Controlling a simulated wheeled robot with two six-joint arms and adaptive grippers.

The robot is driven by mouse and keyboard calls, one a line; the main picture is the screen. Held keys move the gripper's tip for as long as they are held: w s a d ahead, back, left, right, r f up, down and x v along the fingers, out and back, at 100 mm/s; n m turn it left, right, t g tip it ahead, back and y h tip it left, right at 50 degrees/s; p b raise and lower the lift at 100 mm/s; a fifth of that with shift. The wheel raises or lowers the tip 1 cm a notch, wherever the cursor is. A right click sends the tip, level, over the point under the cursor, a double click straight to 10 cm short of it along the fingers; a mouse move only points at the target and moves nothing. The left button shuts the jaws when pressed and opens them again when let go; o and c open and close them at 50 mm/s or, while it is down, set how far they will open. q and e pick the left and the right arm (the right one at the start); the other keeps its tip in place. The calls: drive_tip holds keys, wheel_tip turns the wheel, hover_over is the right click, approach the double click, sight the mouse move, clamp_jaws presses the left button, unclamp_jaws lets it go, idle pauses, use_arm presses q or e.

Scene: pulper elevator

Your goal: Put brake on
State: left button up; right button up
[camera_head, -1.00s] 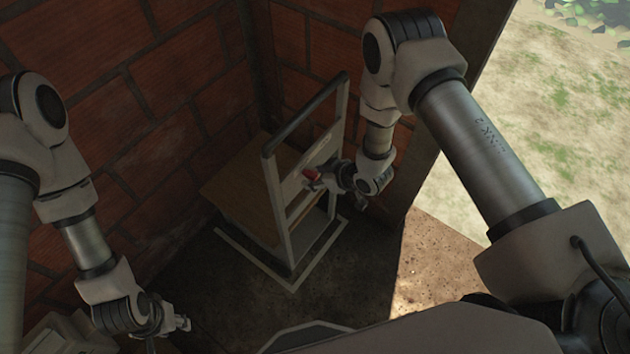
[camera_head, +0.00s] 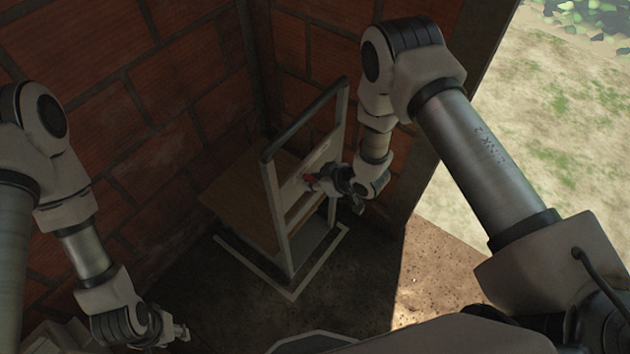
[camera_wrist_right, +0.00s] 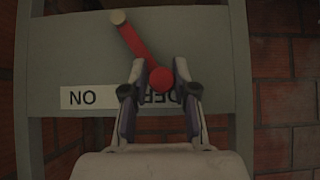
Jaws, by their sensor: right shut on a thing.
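A red lever (camera_wrist_right: 133,40) with a pale tip sits on the grey crosspiece (camera_wrist_right: 70,45) of an upright frame, in the right wrist view. It slants up and left from a round red end. A white label reading "ON" upside down (camera_wrist_right: 82,97) lies left of it; another label is partly hidden behind my fingers. My right gripper (camera_wrist_right: 160,72) is shut on the lever at its round end. In the head view, the lever (camera_head: 310,182) shows as a small red spot beside my right gripper (camera_head: 328,181). My left gripper (camera_head: 182,332) is low at left, away from the frame; its jaws are too small to judge.
The pale upright frame (camera_head: 272,200) has a dark top bar and a wooden platform (camera_head: 238,200) behind it. A white outline (camera_head: 315,271) marks the floor around it. Brick walls (camera_head: 160,60) close in behind and left. Open ground (camera_head: 530,120) lies at right.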

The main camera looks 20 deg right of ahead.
drive_tip(key=shift+w+d+r, duration=0.45)
drive_tip(key=shift+w+d, duration=0.2)
drive_tip(key=shift+d, duration=0.15)
drive_tip(key=shift+w+d+r, duration=0.2)
drive_tip(key=shift+w+d, duration=0.7)
drive_tip(key=shift+d, duration=0.2)
drive_tip(key=shift+w+d+f+b, duration=0.25)
drive_tip(key=shift+w+d+b, duration=0.3)
drive_tip(key=shift+d+b, duration=0.2)
drive_tip(key=shift+w+d, duration=0.3)
drive_tip(key=shift+d, duration=0.05)
